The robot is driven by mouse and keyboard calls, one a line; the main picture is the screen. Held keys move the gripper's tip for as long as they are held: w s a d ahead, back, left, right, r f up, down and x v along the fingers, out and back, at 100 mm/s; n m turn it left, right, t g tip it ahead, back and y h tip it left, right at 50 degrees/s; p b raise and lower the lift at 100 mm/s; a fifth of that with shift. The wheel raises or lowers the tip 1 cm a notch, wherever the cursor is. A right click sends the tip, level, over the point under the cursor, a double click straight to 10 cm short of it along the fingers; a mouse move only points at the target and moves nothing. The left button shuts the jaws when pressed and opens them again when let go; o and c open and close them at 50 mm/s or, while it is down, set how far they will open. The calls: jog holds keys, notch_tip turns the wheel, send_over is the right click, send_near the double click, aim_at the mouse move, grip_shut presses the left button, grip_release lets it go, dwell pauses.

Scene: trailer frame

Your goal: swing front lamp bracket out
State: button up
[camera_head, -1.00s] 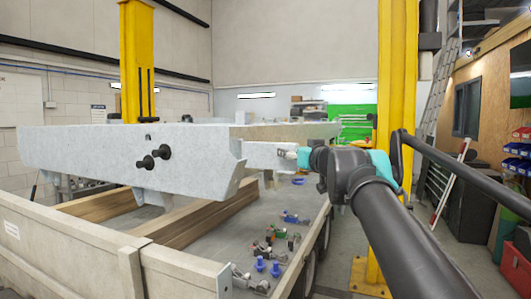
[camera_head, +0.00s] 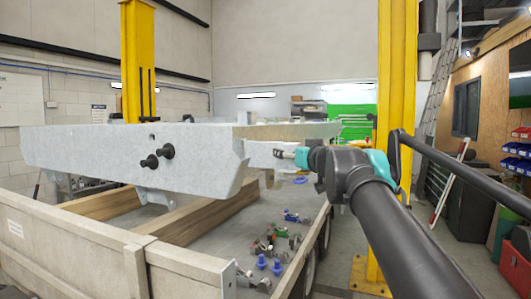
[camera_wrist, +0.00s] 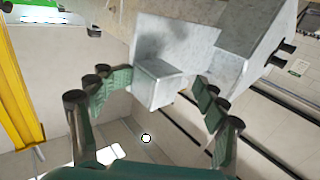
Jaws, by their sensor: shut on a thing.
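The galvanised trailer frame (camera_head: 100,155) lies across the trailer bed in the head view. The front lamp bracket (camera_head: 259,153) is a pale metal piece sticking out from its right end. In the wrist view the bracket (camera_wrist: 158,84) shows as a grey box-like end, with the frame (camera_wrist: 240,45) behind it. My gripper (camera_head: 285,153) is at the bracket's outer end. The exact contact on the pads is hard to see.
Wooden beams (camera_head: 195,220) support the frame on the trailer bed. Several small clamps and blue parts (camera_head: 277,267) lie on the bed near its right wall. A yellow post (camera_head: 396,90) stands close behind my arm.

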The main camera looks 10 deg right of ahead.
jog(key=shift+a, duration=0.15)
notch_tip(320, 180, up, 10)
dwell(0.5)
jog(key=shift+s, duration=0.15)
